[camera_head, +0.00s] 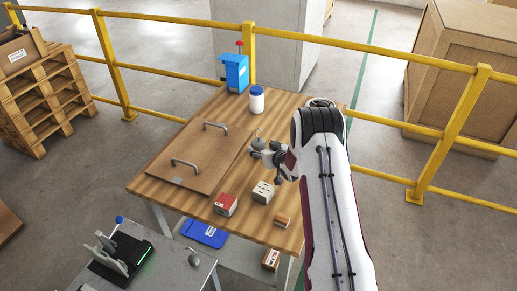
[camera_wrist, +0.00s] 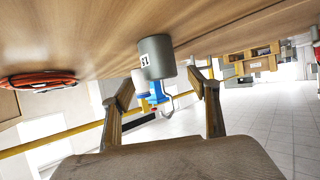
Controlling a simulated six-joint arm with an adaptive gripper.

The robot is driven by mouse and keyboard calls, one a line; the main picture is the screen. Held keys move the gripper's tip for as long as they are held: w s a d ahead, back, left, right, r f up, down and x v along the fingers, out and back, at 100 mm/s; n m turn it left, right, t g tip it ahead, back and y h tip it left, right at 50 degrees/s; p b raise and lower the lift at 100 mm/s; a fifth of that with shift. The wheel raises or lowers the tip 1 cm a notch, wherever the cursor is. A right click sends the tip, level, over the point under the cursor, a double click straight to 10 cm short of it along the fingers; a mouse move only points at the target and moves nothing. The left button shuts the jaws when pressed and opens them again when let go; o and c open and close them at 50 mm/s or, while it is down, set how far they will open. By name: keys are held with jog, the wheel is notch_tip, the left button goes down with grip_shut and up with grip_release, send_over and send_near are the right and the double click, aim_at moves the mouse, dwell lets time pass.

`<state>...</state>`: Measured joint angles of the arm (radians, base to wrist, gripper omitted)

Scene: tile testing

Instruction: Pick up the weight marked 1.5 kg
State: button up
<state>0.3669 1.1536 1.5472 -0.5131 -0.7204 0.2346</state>
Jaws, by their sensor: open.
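The weight is a grey cylinder (camera_wrist: 157,59) with a white label and a thin hook on top. It stands on the wooden table; the wrist view shows it upside down. The label's print is too small to read surely. In the head view the weight (camera_head: 258,142) is small, right at my gripper's tip. My gripper (camera_head: 267,157) is low over the table's right part. In the wrist view my gripper (camera_wrist: 163,88) is open, with one finger on each side of the weight's hook end. The fingers appear apart from it, and nothing is held.
A board with two handles (camera_head: 195,155) lies left of my gripper. A red box (camera_head: 225,204), a pale box (camera_head: 263,191) and a small brown box (camera_head: 282,220) stand nearer. A white jar (camera_head: 256,102) and blue device (camera_head: 236,73) stand behind. A red-orange ring (camera_wrist: 40,80) lies aside.

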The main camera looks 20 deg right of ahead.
aim_at(259, 143)
jog(key=shift+x, duration=1.65)
grip_shut()
jog(key=shift+w+r, duration=0.15)
jog(key=shift+r, duration=0.2)
